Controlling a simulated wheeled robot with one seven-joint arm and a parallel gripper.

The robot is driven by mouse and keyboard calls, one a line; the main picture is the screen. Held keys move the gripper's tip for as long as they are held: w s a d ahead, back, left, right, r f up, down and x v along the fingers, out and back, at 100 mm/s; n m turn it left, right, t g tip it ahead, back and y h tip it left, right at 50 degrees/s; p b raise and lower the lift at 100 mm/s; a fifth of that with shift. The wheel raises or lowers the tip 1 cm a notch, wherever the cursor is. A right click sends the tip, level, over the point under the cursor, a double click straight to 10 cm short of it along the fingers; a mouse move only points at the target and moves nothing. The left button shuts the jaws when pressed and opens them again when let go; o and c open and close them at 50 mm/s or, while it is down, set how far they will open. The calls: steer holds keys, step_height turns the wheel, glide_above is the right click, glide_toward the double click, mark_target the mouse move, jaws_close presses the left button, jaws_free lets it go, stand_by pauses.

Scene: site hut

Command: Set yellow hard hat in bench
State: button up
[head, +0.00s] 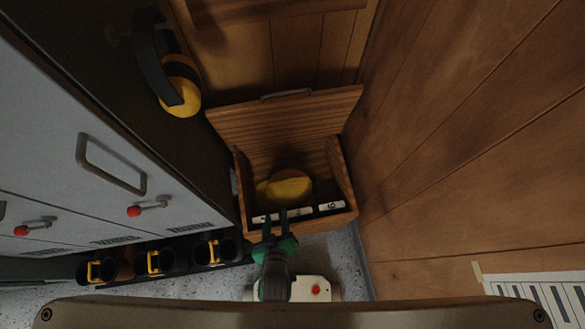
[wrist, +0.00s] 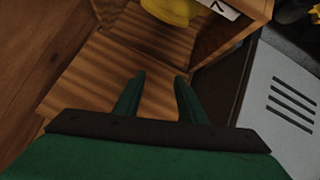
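The yellow hard hat (head: 288,187) lies inside the open wooden bench (head: 241,185), near the middle. The bench lid (head: 285,118) is raised at the back. In the wrist view the hat (wrist: 178,8) shows only in part at the top edge, inside the bench (wrist: 225,48). My green gripper (head: 276,217) is at the bench's front edge, just short of the hat. In the wrist view its two fingers (wrist: 158,90) are spread with nothing between them. The gripper is apart from the hat.
White number labels (head: 331,206) run along the bench front. Grey lockers (head: 85,150) with red-knobbed handles stand left, with dark boots (head: 157,262) below. A wooden wall (head: 450,130) closes the right side.

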steer(key=s+d+r+m+t, duration=0.2)
steer(key=s+r, duration=0.1)
steer(key=r, duration=0.7)
steer(key=s+d+r+m+t, duration=0.2)
steer(key=s+d+r+m, duration=0.1)
steer(key=r, duration=0.8)
steer(key=shift+s+d+r+t+h, duration=0.15)
steer(key=shift+s+d+t+h, duration=0.2)
steer(key=shift+s, duration=0.4)
steer(key=shift+s+a, duration=0.1)
